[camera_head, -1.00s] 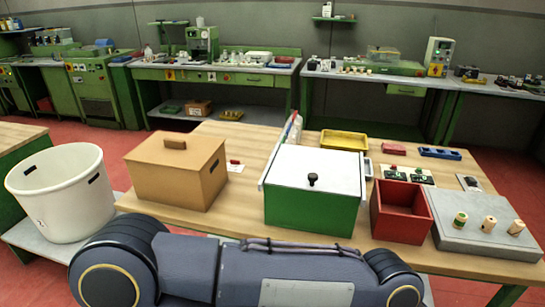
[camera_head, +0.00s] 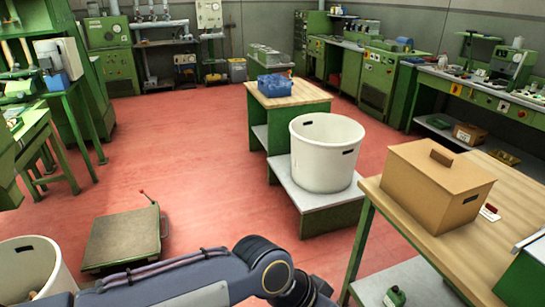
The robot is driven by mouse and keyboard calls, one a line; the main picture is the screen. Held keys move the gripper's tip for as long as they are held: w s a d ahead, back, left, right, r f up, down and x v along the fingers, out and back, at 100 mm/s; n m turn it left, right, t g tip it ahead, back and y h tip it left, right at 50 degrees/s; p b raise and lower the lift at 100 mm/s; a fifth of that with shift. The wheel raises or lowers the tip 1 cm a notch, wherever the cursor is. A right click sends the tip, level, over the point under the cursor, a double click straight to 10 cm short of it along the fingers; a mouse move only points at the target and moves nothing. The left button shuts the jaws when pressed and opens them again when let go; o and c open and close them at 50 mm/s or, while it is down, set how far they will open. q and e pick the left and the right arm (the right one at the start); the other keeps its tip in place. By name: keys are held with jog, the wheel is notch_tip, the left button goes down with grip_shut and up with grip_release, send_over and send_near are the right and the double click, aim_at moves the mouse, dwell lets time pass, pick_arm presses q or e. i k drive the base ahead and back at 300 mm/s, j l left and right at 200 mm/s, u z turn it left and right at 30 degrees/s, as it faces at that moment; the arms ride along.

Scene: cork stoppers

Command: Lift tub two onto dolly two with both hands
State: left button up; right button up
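A white round tub (camera_head: 322,165) with dark hand slots stands upright on a low grey-topped stand (camera_head: 315,198), left of the wooden table. A second white tub (camera_head: 28,262) is cut off at the lower left corner. No readable number shows on either, so I cannot tell which is tub two. A low flat platform (camera_head: 122,236) with a red-tipped lever stands on the floor between them; I cannot tell whether it is a dolly. Part of my arm crosses the bottom edge. Neither of my grippers is in view.
A brown lidded box (camera_head: 435,188) stands on the wooden table (camera_head: 425,240) at the right. A green bench (camera_head: 300,103) with a blue crate (camera_head: 274,86) stands behind the middle tub. Red floor (camera_head: 195,150) is open at the centre left.

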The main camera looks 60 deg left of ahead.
aim_at(124, 233)
jog(key=u, duration=1.45)
jog(key=i+j+u, duration=0.3)
jog(key=i, duration=0.65)
jog(key=i+u, duration=0.25)
jog(key=i, duration=0.7)
jog(key=i+z, duration=0.15)
jog(key=i, duration=0.35)
jog(key=i+j+z, duration=0.1)
jog(key=i, duration=0.4)
jog(key=i+j+z, duration=0.15)
jog(key=i, duration=0.3)
jog(key=i+j+z, duration=0.15)
jog(key=i+z, duration=0.3)
jog(key=i+j+z, duration=0.2)
jog(key=z, duration=0.2)
jog(key=i+j+z, duration=0.2)
jog(key=j+z, duration=0.25)
jog(key=i+j+z, duration=0.2)
jog(key=j+z, duration=0.2)
jog(key=i+j+z, duration=0.15)
jog(key=j, duration=0.15)
jog(key=j+z, duration=0.2)
jog(key=j, duration=0.1)
